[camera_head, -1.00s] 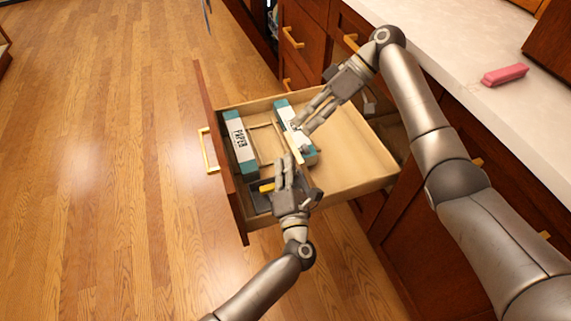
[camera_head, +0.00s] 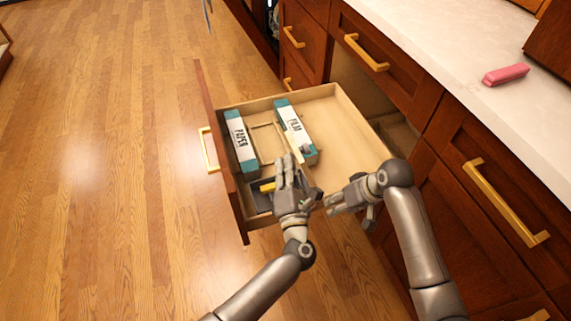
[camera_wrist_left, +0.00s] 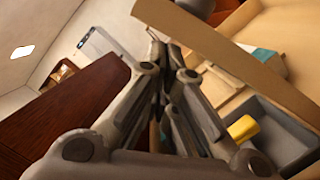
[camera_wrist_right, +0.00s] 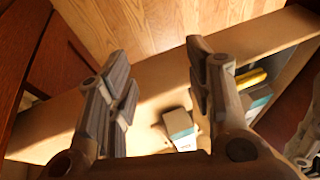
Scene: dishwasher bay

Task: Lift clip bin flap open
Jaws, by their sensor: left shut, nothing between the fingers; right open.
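The clip bin (camera_head: 260,201) is a dark grey box in the near front corner of the open drawer, with a yellow piece (camera_head: 267,187) at it. In the left wrist view the bin (camera_wrist_left: 285,148) shows grey walls beside the yellow piece (camera_wrist_left: 243,129). I cannot make out a separate flap. My left gripper (camera_head: 285,166) is shut and empty, just right of the bin, and hides part of it. My right gripper (camera_head: 332,204) is open and empty by the drawer's near side wall; its spread fingers show in the right wrist view (camera_wrist_right: 158,75).
The open drawer (camera_head: 350,133) holds a PAPER box (camera_head: 240,140) and a FILM box (camera_head: 294,127); its back right floor is bare. Its front has a gold handle (camera_head: 208,149). A pink block (camera_head: 505,75) lies on the counter (camera_head: 440,42). Cabinets stand right.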

